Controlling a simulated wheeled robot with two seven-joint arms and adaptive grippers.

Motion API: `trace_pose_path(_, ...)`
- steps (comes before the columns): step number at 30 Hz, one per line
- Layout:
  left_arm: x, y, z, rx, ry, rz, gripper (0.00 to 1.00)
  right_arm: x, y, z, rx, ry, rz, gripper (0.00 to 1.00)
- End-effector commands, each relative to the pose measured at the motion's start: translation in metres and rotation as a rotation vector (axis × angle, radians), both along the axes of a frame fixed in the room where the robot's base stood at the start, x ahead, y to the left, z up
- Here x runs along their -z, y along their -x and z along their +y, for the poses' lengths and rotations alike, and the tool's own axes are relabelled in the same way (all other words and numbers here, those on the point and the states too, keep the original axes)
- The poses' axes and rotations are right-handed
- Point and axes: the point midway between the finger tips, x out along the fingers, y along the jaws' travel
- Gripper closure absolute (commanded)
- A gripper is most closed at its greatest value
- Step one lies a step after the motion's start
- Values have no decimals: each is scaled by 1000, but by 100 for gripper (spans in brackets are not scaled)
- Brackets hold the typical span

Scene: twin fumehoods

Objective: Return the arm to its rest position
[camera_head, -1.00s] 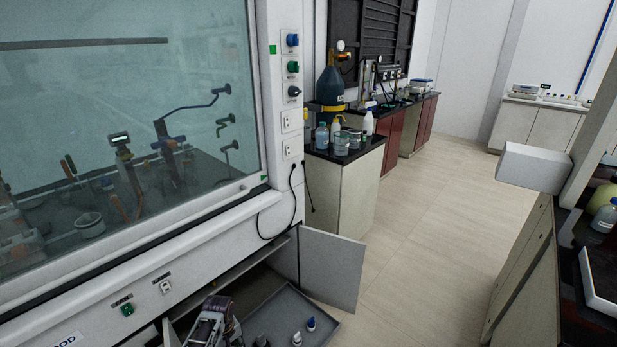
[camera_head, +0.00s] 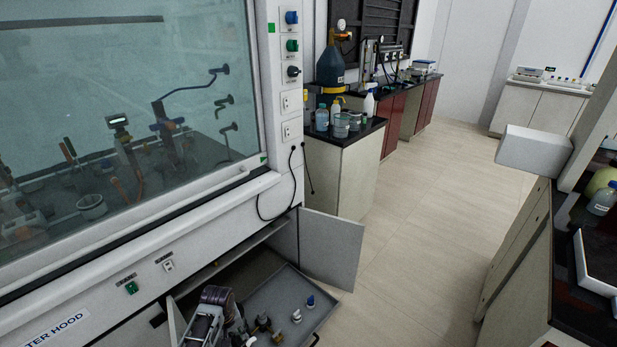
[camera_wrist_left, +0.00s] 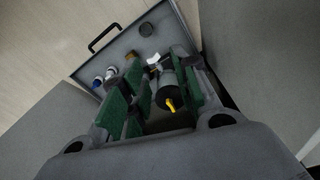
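My left gripper (camera_head: 206,325) is low in the head view, at the left side of the pulled-out grey tray (camera_head: 318,318) under the fumehood. In the left wrist view its green-padded fingers (camera_wrist_left: 155,100) are spread apart. A dark bottle with a yellow tip (camera_wrist_left: 172,95) shows between them, near the right finger; I see no grip on it. Several small bottles stand in the tray, among them a blue-capped one (camera_head: 310,302) and a white-topped one (camera_head: 296,316). My right gripper is not in view.
The fumehood front (camera_head: 90,265) rises above my gripper. A dark-topped bench (camera_head: 580,300) is at the right. The pale floor (camera_head: 430,230) between is clear.

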Motion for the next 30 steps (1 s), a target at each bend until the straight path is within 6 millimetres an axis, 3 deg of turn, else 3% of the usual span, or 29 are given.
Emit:
trace_pose_path(18, -71, 78, -16, 353, -36, -116, 70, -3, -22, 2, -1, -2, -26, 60)
trace_pose_path(30, -133, 130, -22, 562, -76, -190, 70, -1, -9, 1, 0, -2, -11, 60)
